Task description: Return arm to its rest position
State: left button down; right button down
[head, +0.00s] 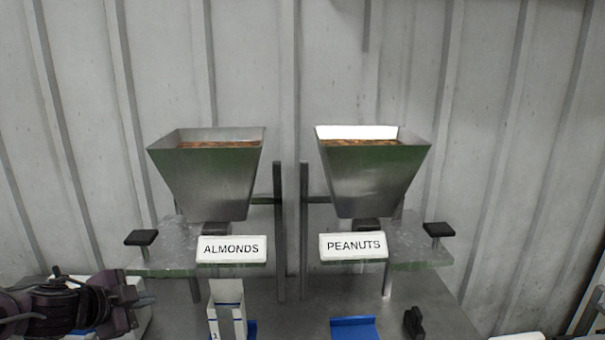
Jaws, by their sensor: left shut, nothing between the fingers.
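My left arm comes in at the lower left. Its gripper (140,301) is shut and empty, low beside the left end of the metal table, left of and below the almonds dispenser. The almonds hopper (207,178) and the peanuts hopper (372,178) are steel funnels with brown nuts showing at the top. They stand apart from my gripper. My right gripper does not show.
Labels read ALMONDS (231,249) and PEANUTS (353,246). Black knobs (141,238) (438,230) sit at the outer sides. An open white carton (228,310), a blue tray (353,328) and a small black object (413,322) are on the metal table (445,318).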

pick_arm(q)
jog(key=s+d+f+n, duration=0.2)
jog(key=d+f, duration=0.4)
jog(key=f, duration=0.2)
jog(key=s+d+f+n+g+y, duration=0.1)
jog(key=s+d+f+n+g, duration=0.35)
jog(key=s, duration=0.65)
jog(key=s+d+f+n+g+y, duration=0.25)
jog(key=s+d+f+n, duration=0.2)
jog(key=s, duration=0.55)
notch_tip(320, 180, down, 31)
jog(key=s+g+b, duration=0.1)
jog(key=s+b, duration=0.1)
jog(key=s+a+f+g+b, duration=0.1)
jog(key=s+a+f+b, duration=0.1)
jog(key=s+f, duration=1.8)
notch_tip(320, 180, down, 2)
jog(key=shift+a+g+h+b, duration=0.3)
jog(key=shift+a+h, duration=0.05)
jog(key=shift+a, duration=0.5)
